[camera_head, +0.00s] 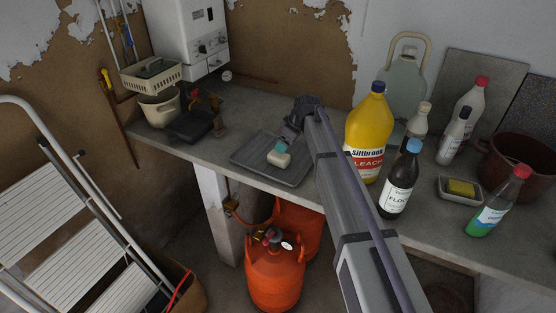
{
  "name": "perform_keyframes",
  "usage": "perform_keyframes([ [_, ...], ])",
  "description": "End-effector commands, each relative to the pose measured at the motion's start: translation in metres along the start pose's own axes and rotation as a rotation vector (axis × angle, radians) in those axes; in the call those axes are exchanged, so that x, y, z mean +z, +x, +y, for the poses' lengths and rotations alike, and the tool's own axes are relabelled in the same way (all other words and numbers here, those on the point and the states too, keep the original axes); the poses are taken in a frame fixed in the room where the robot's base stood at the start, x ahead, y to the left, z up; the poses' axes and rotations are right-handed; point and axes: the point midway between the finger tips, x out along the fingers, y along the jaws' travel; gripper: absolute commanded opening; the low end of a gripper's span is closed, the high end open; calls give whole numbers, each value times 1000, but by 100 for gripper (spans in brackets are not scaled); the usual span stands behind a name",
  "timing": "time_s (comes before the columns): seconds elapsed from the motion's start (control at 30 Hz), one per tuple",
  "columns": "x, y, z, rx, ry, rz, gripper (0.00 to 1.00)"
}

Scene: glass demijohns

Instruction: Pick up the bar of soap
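A small cream block (278,160), which looks like a bar of soap, is at the grey ribbed tray (262,176) in the middle of the worktop. A teal patch shows at its top edge; I cannot tell whether that is part of it or of my fingers. My gripper (287,138) is at the end of my arm, just behind and above the block, pointing down toward it. The fingertips are too small and dark to tell whether they are apart or closed on it. A yellow block (461,188), soap or sponge, lies in a small pale dish (459,200) at the right.
A yellow bleach bottle (368,133) and a dark brown bottle (399,182) stand close to the right of my arm. Orange gas cylinders (273,275) are below; a stepladder (65,220) is left.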

Motion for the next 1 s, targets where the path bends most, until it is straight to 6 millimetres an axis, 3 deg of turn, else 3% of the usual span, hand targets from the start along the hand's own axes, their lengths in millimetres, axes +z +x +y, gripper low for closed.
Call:
perform_keyframes([
  [0.03,4,22,1,0,-1,0,85],
  [0.1,5,37,1,0,0,-1,85],
  [0.37,2,48,1,0,2,-1,85],
  [0.6,3,95,4,0,2,-2,85],
  [0.87,0,92,4,0,2,-2,84],
  [1.0,0,92,4,0,2,-2,71],
])
